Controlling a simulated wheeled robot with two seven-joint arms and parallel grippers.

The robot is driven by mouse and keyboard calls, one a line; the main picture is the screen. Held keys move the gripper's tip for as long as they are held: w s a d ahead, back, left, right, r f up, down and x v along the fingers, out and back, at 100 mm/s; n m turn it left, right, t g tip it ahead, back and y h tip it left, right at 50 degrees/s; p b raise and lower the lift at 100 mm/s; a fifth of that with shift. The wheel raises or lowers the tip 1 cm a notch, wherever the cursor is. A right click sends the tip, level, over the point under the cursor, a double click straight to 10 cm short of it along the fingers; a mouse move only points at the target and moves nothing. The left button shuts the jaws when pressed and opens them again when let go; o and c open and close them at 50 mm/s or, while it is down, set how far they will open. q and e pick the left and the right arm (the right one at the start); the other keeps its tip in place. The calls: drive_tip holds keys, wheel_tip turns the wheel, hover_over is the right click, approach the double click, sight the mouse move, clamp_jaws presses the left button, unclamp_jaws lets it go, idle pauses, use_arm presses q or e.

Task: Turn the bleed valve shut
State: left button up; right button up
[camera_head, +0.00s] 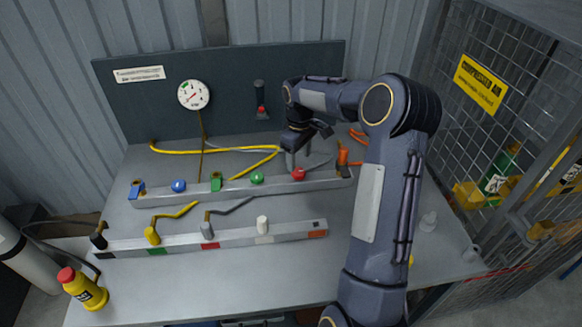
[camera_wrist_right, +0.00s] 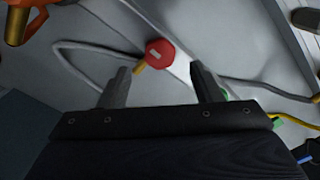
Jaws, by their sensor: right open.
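No label in view clearly names the bleed valve. A red knob (camera_head: 298,174) sits near the right end of the rear rail (camera_head: 237,188). In the right wrist view the red knob (camera_wrist_right: 160,53) has a small pale mark and lies just beyond the gap between my fingertips. My right gripper (camera_head: 291,160) is above and just behind this knob, pointing down. In the right wrist view my right gripper (camera_wrist_right: 163,78) has its fingers apart with nothing between them. A dark fitting with a red part (camera_head: 261,108) is on the back panel. My left gripper is not in view.
The rear rail also carries a green knob (camera_head: 257,178), a blue knob (camera_head: 179,186) and an orange fitting (camera_head: 342,152). A front rail (camera_head: 185,244) holds hose ends. A pressure gauge (camera_head: 193,95) is on the panel. A yellow bottle (camera_head: 85,290) stands front left.

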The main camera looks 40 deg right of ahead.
sight(299, 171)
wheel_tip(299, 171, down, 5)
drive_tip(key=shift+r, duration=0.1)
drive_tip(key=shift+c, duration=0.2)
drive_tip(key=c, duration=1)
